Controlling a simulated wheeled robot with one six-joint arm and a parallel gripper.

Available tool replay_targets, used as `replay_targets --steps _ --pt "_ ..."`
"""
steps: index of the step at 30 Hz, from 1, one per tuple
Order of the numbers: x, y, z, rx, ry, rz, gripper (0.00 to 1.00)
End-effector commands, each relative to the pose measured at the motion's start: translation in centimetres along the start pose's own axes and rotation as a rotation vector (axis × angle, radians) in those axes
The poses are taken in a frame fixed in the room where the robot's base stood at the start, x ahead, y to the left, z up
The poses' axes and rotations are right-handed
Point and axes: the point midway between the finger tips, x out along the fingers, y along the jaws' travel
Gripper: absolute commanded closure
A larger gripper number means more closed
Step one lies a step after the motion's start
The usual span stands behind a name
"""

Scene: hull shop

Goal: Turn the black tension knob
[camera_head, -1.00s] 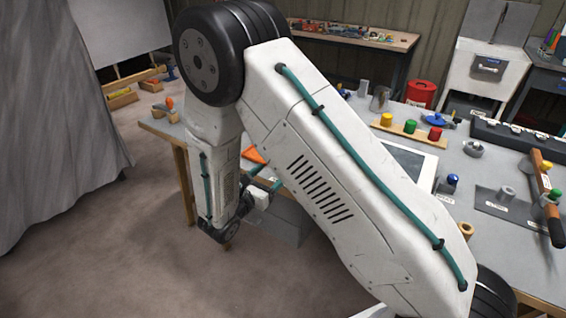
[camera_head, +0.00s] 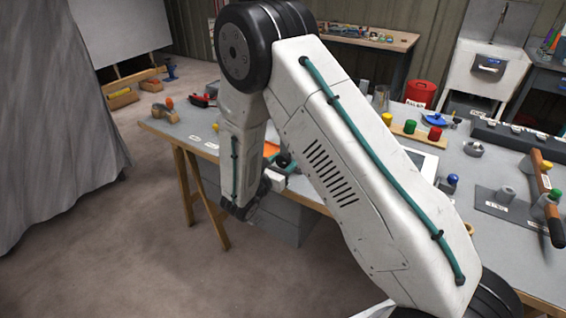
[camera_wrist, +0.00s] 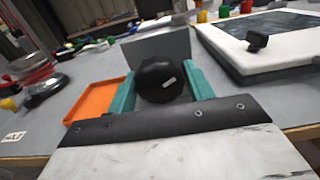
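The black knob (camera_wrist: 162,82), round with a short white mark on its face, shows in the middle of the wrist view. It is in front of an upright grey block (camera_wrist: 158,46). The teal fingers of my gripper (camera_wrist: 164,88) stand apart, one on each side of the knob. I see no clear contact between fingers and knob. In the head view my gripper (camera_head: 278,172) is low at the workbench's near edge, partly hidden by my arm, and the knob is hard to make out there.
An orange tray (camera_wrist: 94,103) lies just left of my fingers. A white-framed dark panel (camera_wrist: 272,48) with a small black piece on it is close on the right. A red-and-clear item (camera_wrist: 38,78) stands at far left. The workbench (camera_head: 190,128) holds more objects at right.

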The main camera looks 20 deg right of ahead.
Motion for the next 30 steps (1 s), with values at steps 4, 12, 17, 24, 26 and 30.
replay_targets --steps 4,12,17,24,26,30 --pt "-0.02 0.00 0.00 0.000 0.000 0.000 0.76" --pt "-0.03 -0.01 0.00 -0.060 0.000 0.000 0.76" --pt "-0.03 -0.01 0.00 -0.059 0.000 0.000 0.76" --pt "-0.03 -0.01 0.00 -0.058 0.000 0.000 0.32" --pt "-0.03 -0.01 0.00 -0.058 0.000 0.000 0.32" --pt "-0.40 0.03 0.00 -0.058 0.000 0.001 0.32"
